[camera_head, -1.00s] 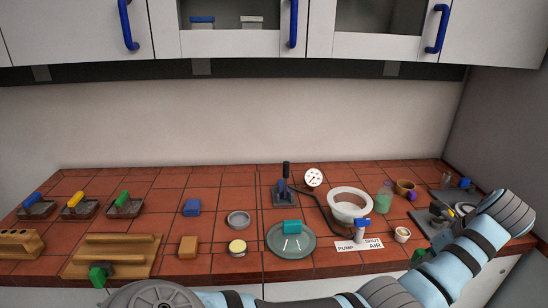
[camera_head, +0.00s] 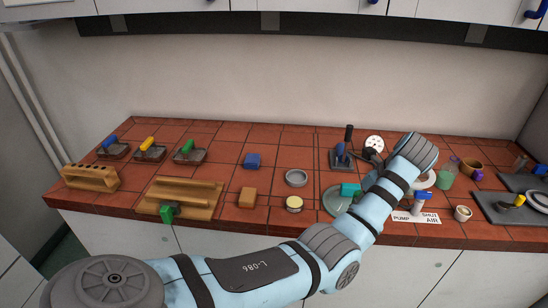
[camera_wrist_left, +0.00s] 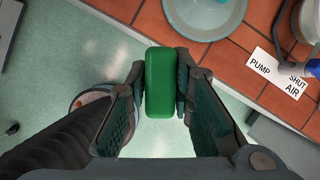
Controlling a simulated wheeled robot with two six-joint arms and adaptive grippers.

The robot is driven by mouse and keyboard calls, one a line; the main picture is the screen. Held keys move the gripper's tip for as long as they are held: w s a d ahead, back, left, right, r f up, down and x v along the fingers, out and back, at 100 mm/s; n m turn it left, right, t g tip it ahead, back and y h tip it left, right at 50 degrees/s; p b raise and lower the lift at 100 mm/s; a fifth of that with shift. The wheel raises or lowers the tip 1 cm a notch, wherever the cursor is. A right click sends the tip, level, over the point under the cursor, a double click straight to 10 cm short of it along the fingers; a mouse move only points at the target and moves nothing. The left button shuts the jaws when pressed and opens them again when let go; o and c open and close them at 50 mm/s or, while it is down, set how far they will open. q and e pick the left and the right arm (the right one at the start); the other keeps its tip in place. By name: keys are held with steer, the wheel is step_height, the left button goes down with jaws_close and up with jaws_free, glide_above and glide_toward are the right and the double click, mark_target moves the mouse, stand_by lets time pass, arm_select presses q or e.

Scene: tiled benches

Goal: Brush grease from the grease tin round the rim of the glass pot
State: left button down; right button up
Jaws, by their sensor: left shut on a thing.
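My left gripper (camera_wrist_left: 163,92) is shut on a green block-shaped handle (camera_wrist_left: 160,75) in the left wrist view. It is in front of the bench edge, above the floor; whatever is below the handle is hidden. In the head view my arm hides this gripper. The grease tin (camera_head: 294,204), round with pale yellow contents, stands open on the bench front. The glass pot (camera_head: 424,181), with a wide white rim, is mostly behind my left forearm; part of its rim shows in the left wrist view (camera_wrist_left: 311,18). My right gripper is not in view.
A glass disc (camera_head: 334,203) with a teal knob lies left of the pot. An empty grey dish (camera_head: 296,178) is behind the tin. A wooden rack (camera_head: 185,195) stands left.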

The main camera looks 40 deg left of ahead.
arm_select(q)
steer(key=a+f+m+t+h, duration=0.15)
steer(key=a+m, duration=0.35)
steer(key=a, duration=0.6)
steer(key=a+f+m+t+h, duration=0.1)
steer(key=a+f+m, duration=0.3)
steer(key=a, duration=0.7)
steer(key=f+b, duration=0.2)
steer(key=b, duration=0.1)
steer(key=f+b, duration=0.1)
steer(key=shift+w+d+f+m+b, duration=0.25)
steer(key=shift+d+f+m+b, duration=0.05)
steer(key=shift+d+f+b, duration=0.1)
steer(key=shift+a+f+b, duration=0.1)
steer(key=shift+f+b, duration=0.2)
steer(key=shift+f, duration=0.25)
steer(key=shift+r, duration=0.1)
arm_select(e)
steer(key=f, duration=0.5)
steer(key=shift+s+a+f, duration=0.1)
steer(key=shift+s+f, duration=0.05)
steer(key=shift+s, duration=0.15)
arm_select(q)
steer(key=shift+f+b, duration=0.3)
steer(key=shift+f, duration=0.15)
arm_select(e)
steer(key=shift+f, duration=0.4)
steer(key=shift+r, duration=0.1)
